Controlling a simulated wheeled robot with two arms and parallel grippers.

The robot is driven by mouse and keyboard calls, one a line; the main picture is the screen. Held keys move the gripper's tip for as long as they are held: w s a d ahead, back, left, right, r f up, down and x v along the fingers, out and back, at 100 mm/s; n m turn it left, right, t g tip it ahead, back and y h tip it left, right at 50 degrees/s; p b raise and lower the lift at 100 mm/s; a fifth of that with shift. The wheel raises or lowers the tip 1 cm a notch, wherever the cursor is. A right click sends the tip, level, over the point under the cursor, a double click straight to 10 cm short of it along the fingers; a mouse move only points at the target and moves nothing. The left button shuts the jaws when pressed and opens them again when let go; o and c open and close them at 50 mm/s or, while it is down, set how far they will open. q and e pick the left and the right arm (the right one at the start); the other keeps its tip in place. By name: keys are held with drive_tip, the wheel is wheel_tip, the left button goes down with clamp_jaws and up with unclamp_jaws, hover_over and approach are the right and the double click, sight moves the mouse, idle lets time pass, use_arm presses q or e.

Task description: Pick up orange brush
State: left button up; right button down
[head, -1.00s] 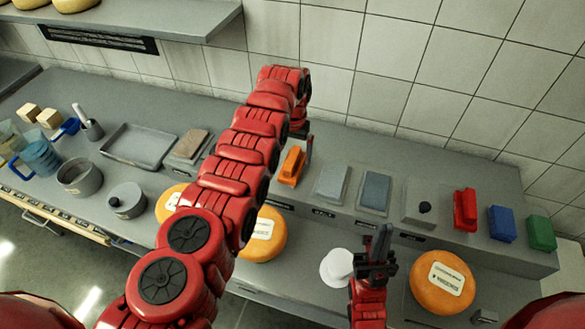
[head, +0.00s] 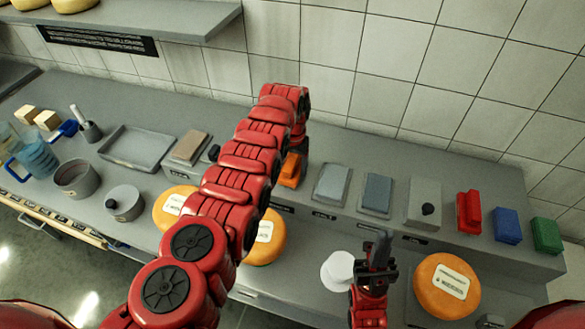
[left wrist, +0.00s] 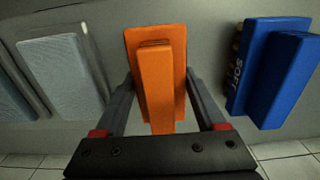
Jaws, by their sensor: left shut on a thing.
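The orange brush (head: 290,171) stands on the raised shelf of the counter, partly covered by my left gripper in the head view. In the left wrist view the orange brush (left wrist: 157,82) has a wide back plate and a narrower handle block. My left gripper (left wrist: 160,90) has a finger on each side of the brush and is shut on it. In the head view the left gripper (head: 298,148) reaches down onto the brush from above. My right gripper (head: 378,252) is low at centre right, apart from the brush; its finger gap is not clear.
A blue brush (left wrist: 268,72) stands close to the right in the left wrist view. Grey blocks (head: 332,184), a red brush (head: 469,211), a blue block (head: 507,225) and a green block (head: 545,235) line the shelf. An orange cheese wheel (head: 446,285) lies beside the right gripper.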

use_arm(q)
drive_tip(key=c, duration=0.5)
drive_tip(key=shift+c, duration=0.2)
